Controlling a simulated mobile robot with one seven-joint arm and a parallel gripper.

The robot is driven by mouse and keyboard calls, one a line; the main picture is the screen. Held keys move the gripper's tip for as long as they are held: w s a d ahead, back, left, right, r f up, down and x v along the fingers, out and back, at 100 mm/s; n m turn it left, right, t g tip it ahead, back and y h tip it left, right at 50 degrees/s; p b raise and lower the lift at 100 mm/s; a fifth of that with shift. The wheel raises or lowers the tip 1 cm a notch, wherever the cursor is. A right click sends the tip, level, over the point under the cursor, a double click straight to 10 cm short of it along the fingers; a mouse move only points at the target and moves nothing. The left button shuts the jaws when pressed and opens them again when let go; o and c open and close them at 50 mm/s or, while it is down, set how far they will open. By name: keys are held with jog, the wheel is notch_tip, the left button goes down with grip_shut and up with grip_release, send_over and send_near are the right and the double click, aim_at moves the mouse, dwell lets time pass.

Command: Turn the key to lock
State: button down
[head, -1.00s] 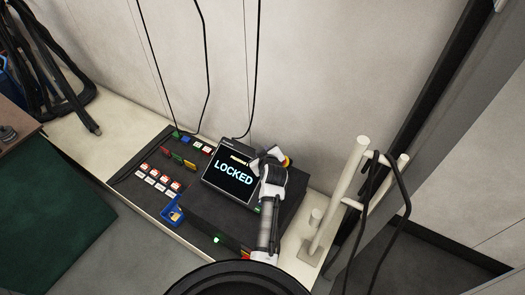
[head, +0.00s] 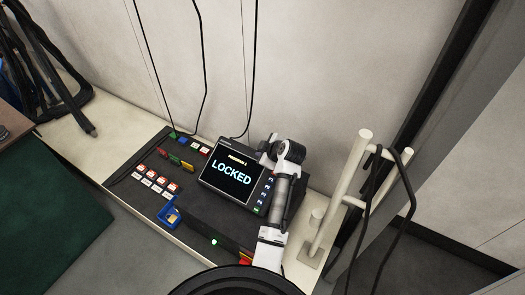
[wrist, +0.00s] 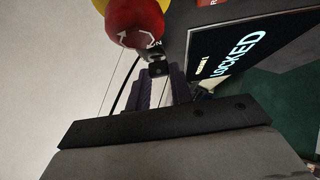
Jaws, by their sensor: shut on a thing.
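The control screen (head: 233,173) on the sloped console reads LOCKED; it also shows at the upper right of the wrist view (wrist: 235,50). My gripper (wrist: 162,88) is at the top middle of the wrist view, its dark fingers shut on a small dark piece with a hole, which looks like the key (wrist: 158,69). The key is just below a red knob with white arrows (wrist: 135,20) on a yellow base. In the head view my arm stands at the screen's right side and hides the fingertips, key and red knob. The key slot cannot be seen.
The black console (head: 200,215) carries red and white switches (head: 165,180), coloured tabs (head: 176,160) and a blue holder (head: 178,213). A pale pipe stand (head: 341,200) with a black cable rises close to the right of my arm. The wall is behind.

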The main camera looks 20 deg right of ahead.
dwell(0.3)
jog(key=c, duration=1.2)
grip_release()
jog(key=shift+c, duration=0.2)
jog(key=b+v, duration=0.2)
jog(key=v, duration=1.2)
